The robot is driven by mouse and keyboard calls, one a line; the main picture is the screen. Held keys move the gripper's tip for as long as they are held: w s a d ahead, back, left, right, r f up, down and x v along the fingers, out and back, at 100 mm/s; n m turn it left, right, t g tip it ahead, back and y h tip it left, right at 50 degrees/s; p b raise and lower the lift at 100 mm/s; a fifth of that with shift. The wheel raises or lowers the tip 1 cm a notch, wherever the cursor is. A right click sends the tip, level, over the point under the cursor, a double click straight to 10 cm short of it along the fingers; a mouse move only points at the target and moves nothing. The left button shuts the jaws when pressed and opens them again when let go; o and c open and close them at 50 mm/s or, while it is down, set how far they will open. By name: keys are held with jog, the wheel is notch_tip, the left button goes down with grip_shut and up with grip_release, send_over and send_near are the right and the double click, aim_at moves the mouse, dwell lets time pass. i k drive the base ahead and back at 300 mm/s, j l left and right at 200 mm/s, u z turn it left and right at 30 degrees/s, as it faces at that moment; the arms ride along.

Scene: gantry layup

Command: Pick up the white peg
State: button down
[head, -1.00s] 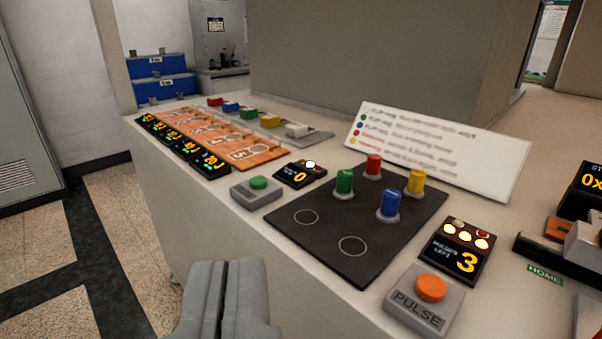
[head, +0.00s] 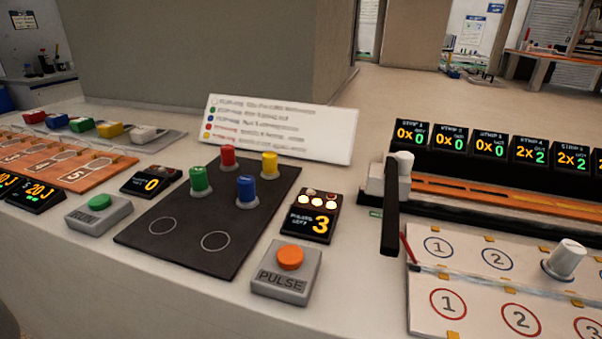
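A white peg (head: 566,258) stands on the white board with numbered circles (head: 470,270) at the right. It leans slightly to the right in the picture and has a grey ring around its foot. A green peg (head: 199,181), a red peg (head: 227,156), a blue peg (head: 245,190) and a yellow peg (head: 269,165) stand on a black mat (head: 190,250) left of the middle. Two outlined circles at the mat's front are empty. My gripper is not in view, so its state and what it holds do not show.
An orange PULSE button (head: 289,257) and a counter reading 3 (head: 310,220) stand right of the mat. A dark bar on a white carriage (head: 391,215) rises at the board's left edge. A row of displays (head: 490,141) stands behind. A white sign (head: 280,130) stands behind the pegs.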

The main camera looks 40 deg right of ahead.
aim_at(562, 265)
jog(key=z, duration=0.45)
jog(key=k+z, duration=0.15)
jog(key=z, duration=0.3)
jog(key=k+z, duration=0.1)
jog(key=z, duration=0.35)
jog(key=k+z, duration=0.1)
jog(key=z, duration=0.35)
jog(key=l+u, duration=0.45)
jog(key=l, duration=0.25)
jog(key=l+u, duration=0.45)
jog(key=l, duration=0.25)
jog(key=k+l, duration=0.1)
jog(key=k, duration=0.2)
jog(key=k+l+u, duration=0.1)
jog(key=k, duration=0.2)
